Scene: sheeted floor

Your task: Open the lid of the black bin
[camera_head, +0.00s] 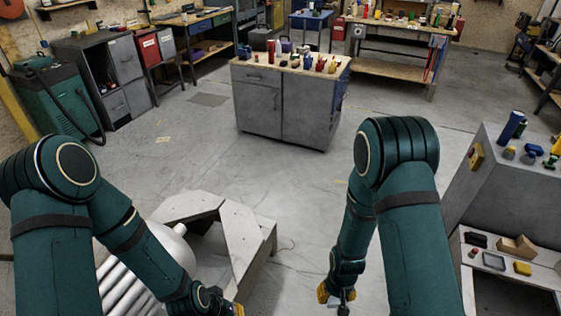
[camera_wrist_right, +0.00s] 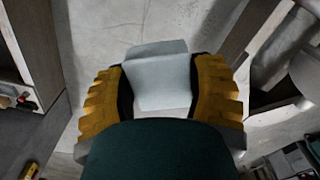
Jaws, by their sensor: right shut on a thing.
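I cannot make out a black bin or its lid in either view. My right gripper (camera_head: 335,293) hangs low over the floor at the bottom centre of the head view. In the right wrist view its two yellow ridged fingers (camera_wrist_right: 160,85) are shut on a pale grey flat-faced piece (camera_wrist_right: 157,72). I cannot tell what this piece belongs to. My left gripper (camera_head: 236,309) shows only as a small yellow part at the bottom edge of the head view, and its fingers are mostly cut off.
A pale angled wooden structure (camera_head: 243,235) stands between my arms. A grey cabinet (camera_head: 262,108) with small items on top stands ahead. A grey workbench (camera_head: 498,185) with a lower shelf (camera_head: 500,264) is at the right. The middle floor (camera_head: 290,175) is clear.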

